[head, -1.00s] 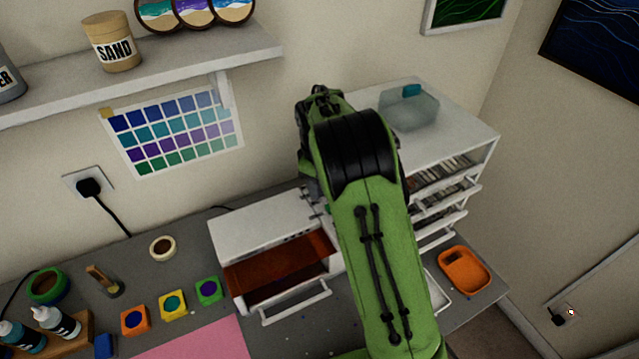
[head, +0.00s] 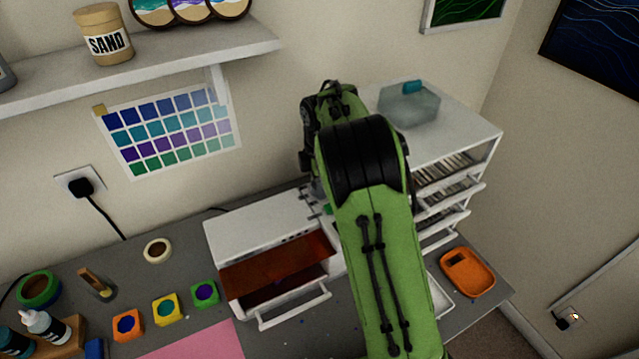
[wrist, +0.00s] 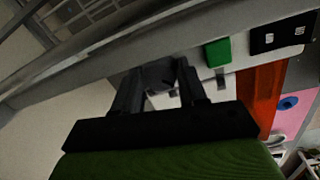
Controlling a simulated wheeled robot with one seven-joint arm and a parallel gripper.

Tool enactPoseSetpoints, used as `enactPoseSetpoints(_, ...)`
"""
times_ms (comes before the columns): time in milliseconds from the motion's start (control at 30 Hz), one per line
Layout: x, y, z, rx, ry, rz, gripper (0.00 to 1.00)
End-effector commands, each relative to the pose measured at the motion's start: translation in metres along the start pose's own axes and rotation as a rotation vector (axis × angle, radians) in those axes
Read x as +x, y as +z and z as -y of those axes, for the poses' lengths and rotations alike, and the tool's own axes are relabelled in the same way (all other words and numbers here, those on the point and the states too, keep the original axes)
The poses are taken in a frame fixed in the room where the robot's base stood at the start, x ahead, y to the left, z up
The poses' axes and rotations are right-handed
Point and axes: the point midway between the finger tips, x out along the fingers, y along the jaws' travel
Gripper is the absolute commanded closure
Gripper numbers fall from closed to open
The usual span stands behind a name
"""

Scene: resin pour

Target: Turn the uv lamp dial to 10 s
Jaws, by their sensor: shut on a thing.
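The uv lamp (head: 255,228) is a white box with an amber front (head: 275,268), on the grey bench left of my arm. In the wrist view its dark grey dial (wrist: 158,74) sits between the two black fingers of my gripper (wrist: 160,82), which are shut on it. The dial's mark and scale cannot be read. A green button (wrist: 217,52) and a black display (wrist: 282,34) with small, unreadable white characters lie to the right of the dial. In the head view my green arm hides the dial and my gripper.
A white drawer unit (head: 462,150) with a clear box (head: 408,104) on top stands behind my arm at right. An orange tray (head: 467,272) lies at the bench's right.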

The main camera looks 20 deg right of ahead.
Motion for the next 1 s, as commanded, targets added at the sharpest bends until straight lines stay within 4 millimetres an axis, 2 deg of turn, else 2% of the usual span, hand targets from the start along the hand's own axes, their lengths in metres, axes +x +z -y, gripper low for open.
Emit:
enactPoseSetpoints(233,-0.0008,-0.0005,-0.0011,-0.06,0.004,-0.006,0.89)
enactPoseSetpoints(667,-0.0011,-0.0006,-0.0011,-0.069,0.004,-0.006,0.89)
enactPoseSetpoints(700,-0.0011,-0.0006,-0.0011,-0.069,0.004,-0.006,0.57)
enactPoseSetpoints(767,-0.001,-0.0006,-0.001,-0.069,0.004,-0.006,0.48)
enactPoseSetpoints(1000,-0.0005,-0.0002,-0.0005,-0.066,0.001,-0.006,0.48)
